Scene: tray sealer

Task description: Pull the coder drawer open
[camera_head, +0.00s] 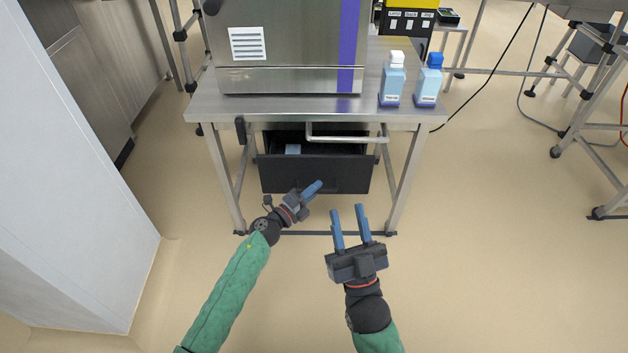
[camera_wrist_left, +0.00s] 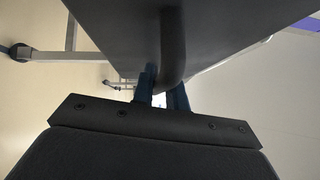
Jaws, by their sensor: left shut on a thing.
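The dark grey coder drawer (camera_head: 330,175) sits under the steel table and is partly pulled out. Its dark inside shows, with a small pale item (camera_head: 292,149) at the left. My left gripper (camera_head: 317,186) is at the front of the drawer. In the left wrist view, its blue fingers (camera_wrist_left: 163,92) are shut around the curved dark bar handle (camera_wrist_left: 172,45) on the drawer front (camera_wrist_left: 115,30). The handle cannot be made out in the head view. My right gripper (camera_head: 348,209) is open and empty, in front of the drawer to the right.
The steel table (camera_head: 300,112) carries the sealing machine (camera_head: 285,50) and two blue bottles with labels (camera_head: 392,82) (camera_head: 429,84). A pale bar (camera_head: 345,139) hangs under the table edge above the drawer. A white cabinet (camera_head: 65,170) stands at left. Floor in front is clear.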

